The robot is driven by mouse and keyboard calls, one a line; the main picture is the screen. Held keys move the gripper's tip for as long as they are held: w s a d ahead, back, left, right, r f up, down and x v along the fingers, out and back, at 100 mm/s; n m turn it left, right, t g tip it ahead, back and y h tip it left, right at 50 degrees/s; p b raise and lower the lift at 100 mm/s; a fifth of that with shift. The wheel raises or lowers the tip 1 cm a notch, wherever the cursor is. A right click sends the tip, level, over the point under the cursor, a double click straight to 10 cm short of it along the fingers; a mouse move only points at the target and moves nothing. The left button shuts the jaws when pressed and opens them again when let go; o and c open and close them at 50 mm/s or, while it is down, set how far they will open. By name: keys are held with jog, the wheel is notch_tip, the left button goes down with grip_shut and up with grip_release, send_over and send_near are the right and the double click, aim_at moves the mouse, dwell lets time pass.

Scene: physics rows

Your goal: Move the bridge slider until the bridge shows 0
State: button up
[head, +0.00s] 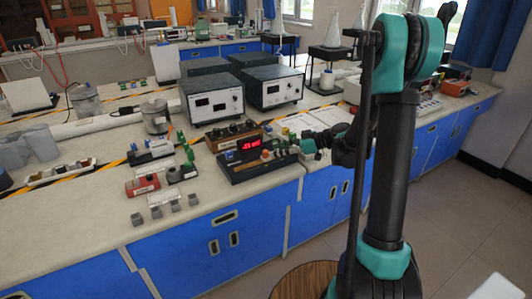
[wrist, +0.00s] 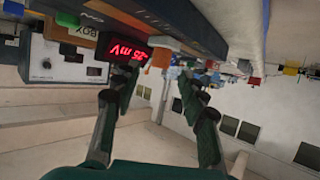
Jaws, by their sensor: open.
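The bridge (head: 258,165) is a long dark board at the bench's front edge, with a lit red display (head: 251,144). In the wrist view the bridge (wrist: 190,22) runs across the top, and its display (wrist: 123,54) appears upside down; it seems to read about 25 mV, sign unclear. An orange block (wrist: 168,43), which looks like the slider, sits on the board beside the display. My gripper (wrist: 157,105) is open and empty, its fingers apart below the display and block, touching neither. In the head view my gripper (head: 303,148) is at the bridge's right end, partly hidden by my arm.
Two grey meter boxes (head: 212,103) stand behind the bridge. A wooden box with knobs (head: 233,134) is just behind it. Small blocks and a red module (head: 142,185) lie to the left. White sheets (head: 300,124) lie at the back right. Floor in front is clear.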

aim_at(266, 151)
jog(key=shift+x, duration=2.7)
jog(key=shift+c, duration=0.5)
grip_shut()
